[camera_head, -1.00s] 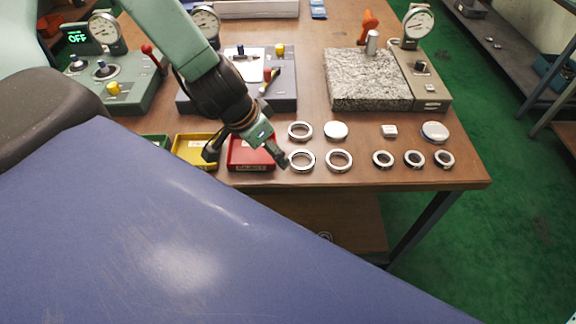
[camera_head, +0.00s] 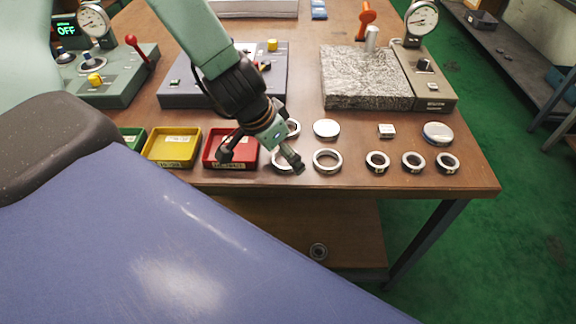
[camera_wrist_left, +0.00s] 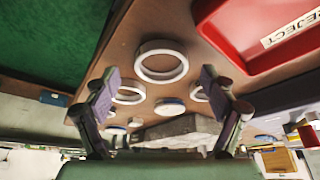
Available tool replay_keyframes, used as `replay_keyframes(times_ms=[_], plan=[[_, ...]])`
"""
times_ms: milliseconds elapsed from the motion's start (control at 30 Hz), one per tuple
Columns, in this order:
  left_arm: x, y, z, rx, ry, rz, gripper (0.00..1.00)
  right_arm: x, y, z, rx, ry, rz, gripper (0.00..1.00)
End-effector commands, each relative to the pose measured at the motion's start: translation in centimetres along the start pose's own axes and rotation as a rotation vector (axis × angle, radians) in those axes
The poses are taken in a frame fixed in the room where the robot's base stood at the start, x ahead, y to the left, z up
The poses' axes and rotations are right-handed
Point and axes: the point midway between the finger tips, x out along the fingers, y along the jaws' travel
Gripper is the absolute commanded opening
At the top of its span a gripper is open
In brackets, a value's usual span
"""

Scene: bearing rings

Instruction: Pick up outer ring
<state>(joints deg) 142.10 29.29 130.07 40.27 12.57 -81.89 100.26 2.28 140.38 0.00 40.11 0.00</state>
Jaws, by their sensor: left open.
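Three larger rings lie flat on the bench. In the head view, the front left one (camera_head: 276,166) is partly hidden by my left gripper, another (camera_head: 327,172) lies to its right, and a third (camera_head: 296,127) lies behind it, also partly covered. My left gripper (camera_head: 261,160) is open, its fingers spread low over the front left ring and the edge of the red tray. In the left wrist view the open jaws (camera_wrist_left: 160,87) hold nothing. A ring (camera_wrist_left: 162,80) shows beyond and between the fingertips; whether they touch it I cannot tell.
Several smaller rings (camera_head: 377,170) and discs (camera_head: 327,128) lie to the right. The red tray (camera_head: 208,161) stands directly left, with a REJECT label in the wrist view, beside a yellow tray (camera_head: 172,163). A granite block gauge (camera_head: 365,85) stands behind. The bench's front edge is close.

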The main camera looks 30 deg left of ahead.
Motion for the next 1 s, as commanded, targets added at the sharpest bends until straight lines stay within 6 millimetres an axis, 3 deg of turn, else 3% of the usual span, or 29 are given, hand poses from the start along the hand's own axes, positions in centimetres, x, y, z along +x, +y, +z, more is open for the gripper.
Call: replay_keyframes(times_ms=[400,1000], plan=[[0.74,0.03,-0.23,0.001,-0.001,-0.001,0.84,0.73,0.01,0.0,0.0,0.0,0.0,0.4],[0.79,0.09,-0.31,0.0,-0.001,-0.001,0.34,0.73,0.01,-0.02,0.0,0.0,0.0,0.4]])
